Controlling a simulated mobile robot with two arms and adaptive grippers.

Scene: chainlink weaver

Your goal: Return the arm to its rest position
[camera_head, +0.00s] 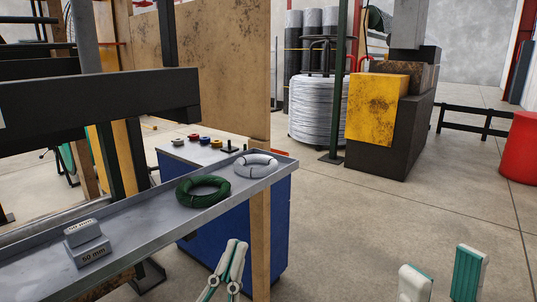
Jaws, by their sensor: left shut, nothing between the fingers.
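My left gripper (236,244) shows at the bottom centre, in front of the blue cabinet. Its two pale fingers are together and nothing is between them. My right gripper (442,263) shows at the bottom right with its two white and teal fingers wide apart and nothing seen between them. Most of both arms is outside the view.
A long grey tray (150,221) holds a green coil (203,191), a white coil (255,165) and grey blocks (87,244), one marked 50 mm. A blue cabinet (262,235) and wooden post (260,240) stand close by. Floor at right is clear before a red cylinder (520,148).

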